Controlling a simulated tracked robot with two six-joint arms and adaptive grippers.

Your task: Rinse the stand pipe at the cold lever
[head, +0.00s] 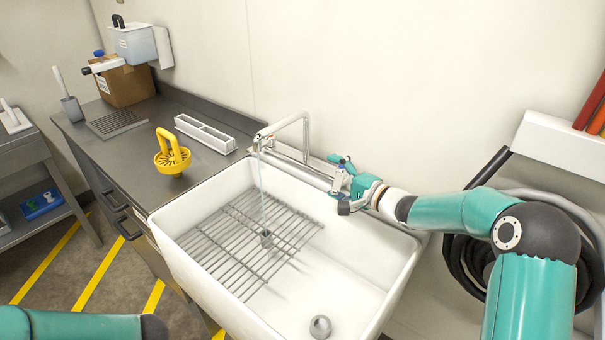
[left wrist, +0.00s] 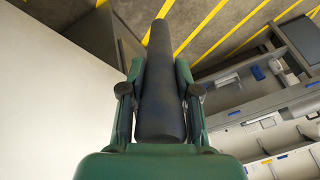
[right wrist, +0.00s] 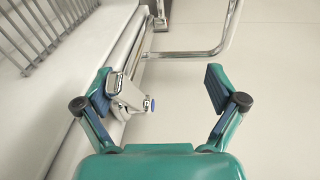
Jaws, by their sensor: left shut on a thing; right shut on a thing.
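The dark grey stand pipe (left wrist: 161,85) lies between the fingers of my left gripper (left wrist: 158,92), which is shut on it. It is held over the floor, and the head view shows only part of my left arm at the lower left. My right gripper (head: 345,187) is at the tap's right side behind the sink. In the right wrist view my right gripper (right wrist: 160,90) has the chrome cold lever (right wrist: 130,95), with a blue mark, against its left finger; the other finger stands well apart. Water (head: 262,195) runs from the tap spout (head: 262,140).
The white sink (head: 345,265) holds a grey wire rack (head: 215,240); a small round grey thing (head: 320,326) lies at its front. A yellow strainer-like piece (head: 172,155) and a white slotted tray (head: 205,133) are on the counter (head: 140,175). Black hose hangs at right.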

